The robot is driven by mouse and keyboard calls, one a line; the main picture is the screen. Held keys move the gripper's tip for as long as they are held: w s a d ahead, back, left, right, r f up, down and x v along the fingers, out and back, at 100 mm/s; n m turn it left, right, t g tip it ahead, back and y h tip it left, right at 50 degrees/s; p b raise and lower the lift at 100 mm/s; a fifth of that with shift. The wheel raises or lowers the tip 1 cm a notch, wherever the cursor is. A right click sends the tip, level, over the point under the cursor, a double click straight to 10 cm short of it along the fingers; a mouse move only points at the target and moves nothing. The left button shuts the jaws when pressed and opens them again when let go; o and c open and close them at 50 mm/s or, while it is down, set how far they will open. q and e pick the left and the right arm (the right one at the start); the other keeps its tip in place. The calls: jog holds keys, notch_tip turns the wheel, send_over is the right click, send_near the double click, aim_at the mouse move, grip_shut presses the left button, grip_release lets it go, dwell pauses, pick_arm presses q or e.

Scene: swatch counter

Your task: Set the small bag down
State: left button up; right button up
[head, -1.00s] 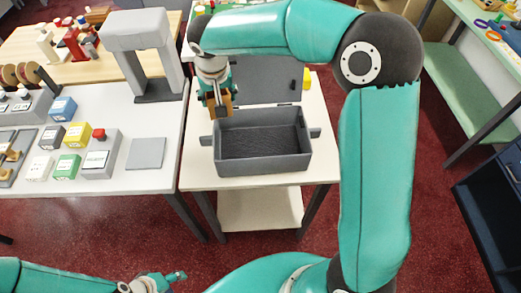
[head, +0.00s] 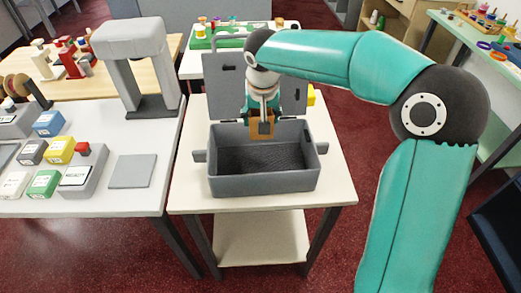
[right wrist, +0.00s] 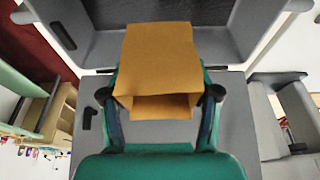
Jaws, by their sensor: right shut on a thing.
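The small bag is a tan, boxy bag (right wrist: 160,62); in the head view the bag (head: 263,128) hangs at the rear part of an open grey box (head: 265,183). My right gripper (head: 264,114) is shut on the bag and points down. In the right wrist view the gripper (right wrist: 160,95) has a dark fingertip on each side of the bag. The bag appears above the box's inside, near its back wall; whether it touches the box I cannot tell. My left gripper is out of view.
The grey box stands on a small white table (head: 335,185) with its lid (head: 225,85) raised behind. A white counter (head: 130,203) at left holds several coloured boxes, a grey pad (head: 132,171) and a grey arch-shaped stand (head: 140,55). Red floor (head: 330,265) lies around the table.

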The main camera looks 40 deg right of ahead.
notch_tip(320, 180, down, 11)
jog(key=shift+f, duration=0.1)
dwell(0.3)
jog(key=shift+b, duration=0.35)
jog(key=o, duration=0.4)
jog(key=shift+f, duration=0.1)
jog(key=o, duration=0.5)
jog(key=shift+c, duration=0.2)
jog(key=shift+r, duration=0.35)
jog(key=v, duration=1.1)
jog(key=shift+r, duration=0.3)
jog(key=shift+s+a, duration=0.15)
